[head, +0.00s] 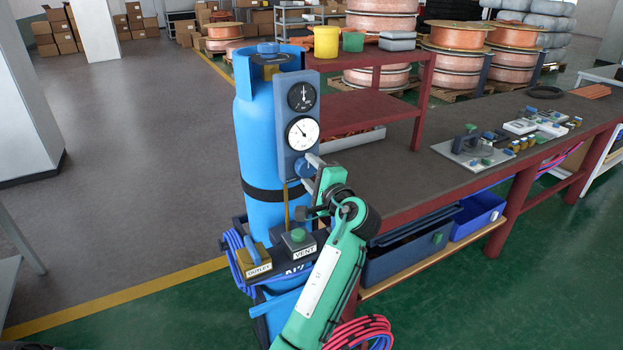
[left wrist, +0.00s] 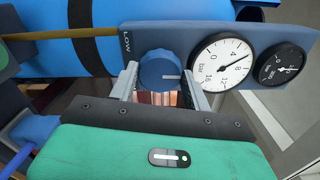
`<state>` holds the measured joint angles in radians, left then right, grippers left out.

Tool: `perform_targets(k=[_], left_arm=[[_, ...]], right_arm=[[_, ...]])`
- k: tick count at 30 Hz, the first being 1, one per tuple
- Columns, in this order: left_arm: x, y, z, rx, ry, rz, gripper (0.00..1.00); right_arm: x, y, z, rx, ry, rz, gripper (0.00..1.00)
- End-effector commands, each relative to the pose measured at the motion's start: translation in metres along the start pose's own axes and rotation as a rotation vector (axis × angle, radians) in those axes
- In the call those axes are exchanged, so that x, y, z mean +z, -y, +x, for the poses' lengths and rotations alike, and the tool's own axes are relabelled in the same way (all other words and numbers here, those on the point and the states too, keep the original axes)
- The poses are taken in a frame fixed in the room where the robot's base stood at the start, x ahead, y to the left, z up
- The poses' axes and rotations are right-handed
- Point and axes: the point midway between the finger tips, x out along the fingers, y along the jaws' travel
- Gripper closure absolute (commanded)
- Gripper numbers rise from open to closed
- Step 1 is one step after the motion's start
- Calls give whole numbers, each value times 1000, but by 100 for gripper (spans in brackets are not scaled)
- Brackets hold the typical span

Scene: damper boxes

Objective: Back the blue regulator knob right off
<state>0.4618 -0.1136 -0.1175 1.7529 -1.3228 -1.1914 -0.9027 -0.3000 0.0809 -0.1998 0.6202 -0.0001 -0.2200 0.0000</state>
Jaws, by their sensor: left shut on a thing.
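The blue regulator knob (left wrist: 160,70) sits on the grey-blue gauge panel (left wrist: 200,28), with a pale pointer line toward the right in the left wrist view. A LOW label is on the panel to its left. My left gripper (left wrist: 162,88) has a finger on each side of the knob and is shut on it. In the head view my left gripper (head: 313,167) reaches the lower end of the gauge panel (head: 291,140); the knob is mostly hidden there. The white gauge (head: 302,133) also shows in the left wrist view (left wrist: 219,64), its needle between 4 and 8. My right gripper is not in view.
The panel stands before a blue cylinder (head: 258,135). Below are the VENT box (head: 298,240), OUTLET block (head: 255,258) and blue hoses. A workbench (head: 400,180) with a red shelf stands close to my left arm on the right.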

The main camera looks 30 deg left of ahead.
Motion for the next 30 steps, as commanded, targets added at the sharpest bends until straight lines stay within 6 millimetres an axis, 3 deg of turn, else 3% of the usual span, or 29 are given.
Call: perform_targets(k=[19, 20, 23, 30], left_arm=[[0, -1, 0, 2, 0, -50, 74], [0, -1, 0, 2, 0, -50, 48], [0, -1, 0, 2, 0, -49, 30], [0, 0, 0, 1, 0, -48, 30]], right_arm=[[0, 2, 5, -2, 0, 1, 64], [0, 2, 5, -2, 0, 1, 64], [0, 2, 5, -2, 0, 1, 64], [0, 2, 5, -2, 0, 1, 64]])
